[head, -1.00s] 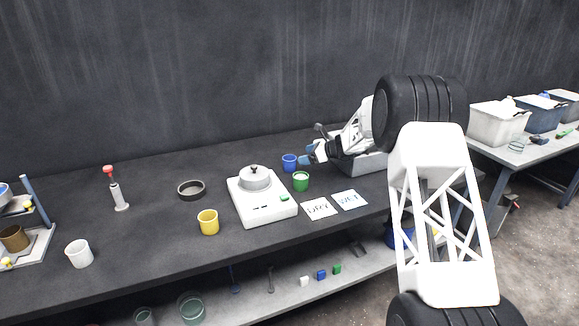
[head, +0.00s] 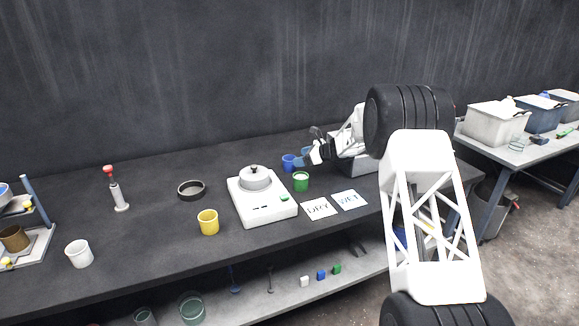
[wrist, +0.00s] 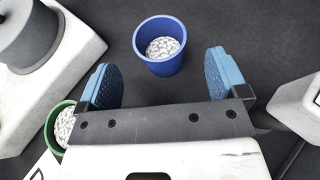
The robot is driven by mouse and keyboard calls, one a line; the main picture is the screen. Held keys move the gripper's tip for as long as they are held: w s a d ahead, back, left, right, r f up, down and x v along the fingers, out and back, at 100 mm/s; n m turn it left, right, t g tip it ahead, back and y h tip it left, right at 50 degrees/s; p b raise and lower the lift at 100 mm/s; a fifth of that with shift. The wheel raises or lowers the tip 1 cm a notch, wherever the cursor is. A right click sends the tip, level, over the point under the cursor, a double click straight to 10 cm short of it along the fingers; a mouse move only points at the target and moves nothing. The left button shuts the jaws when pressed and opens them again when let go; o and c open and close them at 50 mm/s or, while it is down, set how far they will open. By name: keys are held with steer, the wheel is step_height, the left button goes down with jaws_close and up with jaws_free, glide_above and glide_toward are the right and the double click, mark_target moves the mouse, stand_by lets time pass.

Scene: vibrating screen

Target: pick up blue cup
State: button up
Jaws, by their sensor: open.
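The blue cup (head: 288,162) stands upright on the dark table, behind the green cup, in the head view. In the wrist view the blue cup (wrist: 160,52) holds whitish granules and lies just beyond the fingertips, roughly centred on the gap between them. My gripper (wrist: 166,72) is open, with its two blue pads apart and nothing between them. In the head view my gripper (head: 305,155) is close to the right side of the blue cup and partly overlaps it. I cannot tell whether they touch.
A green cup (head: 301,182) stands just in front of the blue cup. DRY (head: 318,209) and WET (head: 349,199) cards lie in front. A grey box (head: 358,164) is at the right.

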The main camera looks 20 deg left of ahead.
mark_target(289, 159)
steer(key=shift+x, duration=3.15)
steer(key=c, duration=1)
step_height(289, 159, up, 10)
